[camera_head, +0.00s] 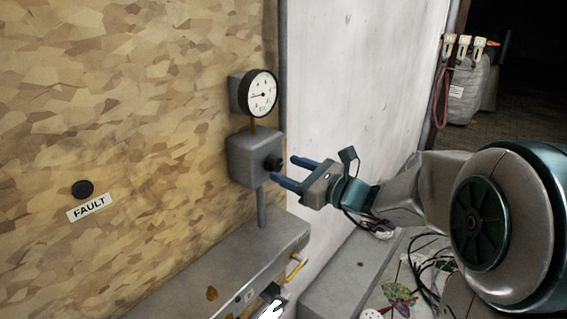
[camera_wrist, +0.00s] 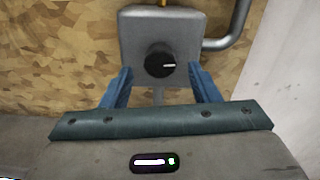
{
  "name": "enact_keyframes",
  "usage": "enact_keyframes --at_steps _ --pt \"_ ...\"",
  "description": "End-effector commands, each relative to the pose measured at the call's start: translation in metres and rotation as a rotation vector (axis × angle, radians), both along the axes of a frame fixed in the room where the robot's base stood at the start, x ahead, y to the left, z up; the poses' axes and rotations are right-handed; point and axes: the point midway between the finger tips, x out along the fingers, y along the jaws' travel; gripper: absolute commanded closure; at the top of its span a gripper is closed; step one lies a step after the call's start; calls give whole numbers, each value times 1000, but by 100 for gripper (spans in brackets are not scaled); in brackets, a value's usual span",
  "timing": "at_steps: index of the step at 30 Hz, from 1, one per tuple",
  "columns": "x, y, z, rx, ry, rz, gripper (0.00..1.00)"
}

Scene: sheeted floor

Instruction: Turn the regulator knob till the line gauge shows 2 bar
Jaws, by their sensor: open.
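The regulator, a grey box (camera_head: 243,157), is fixed on the chipboard wall, with a black knob (camera_head: 272,163) facing right. In the wrist view the knob (camera_wrist: 160,61) shows a white mark pointing right. The round white line gauge (camera_head: 262,93) sits above the regulator; its red needle points to the left, but the figures are too small to read. My gripper (camera_head: 281,169) is open, its blue fingers pointing at the knob. In the wrist view the fingers (camera_wrist: 161,84) stand either side and below the knob, apart from it, with nothing between them.
A grey ledge (camera_head: 215,266) with a yellow handle (camera_head: 295,268) runs below the regulator. A FAULT label (camera_head: 90,207) and black button (camera_head: 83,189) are on the wall at left. A white wall panel (camera_head: 350,80) stands behind my arm. Cables (camera_head: 425,262) lie at lower right.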

Motion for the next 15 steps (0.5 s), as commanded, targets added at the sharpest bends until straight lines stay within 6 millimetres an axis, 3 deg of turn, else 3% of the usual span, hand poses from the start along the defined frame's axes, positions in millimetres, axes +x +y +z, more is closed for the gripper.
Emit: enact_keyframes --at_steps 6,15 --pt "13 17 1 -1 -1 1 45" --pt "15 19 0 -1 -1 0 45"
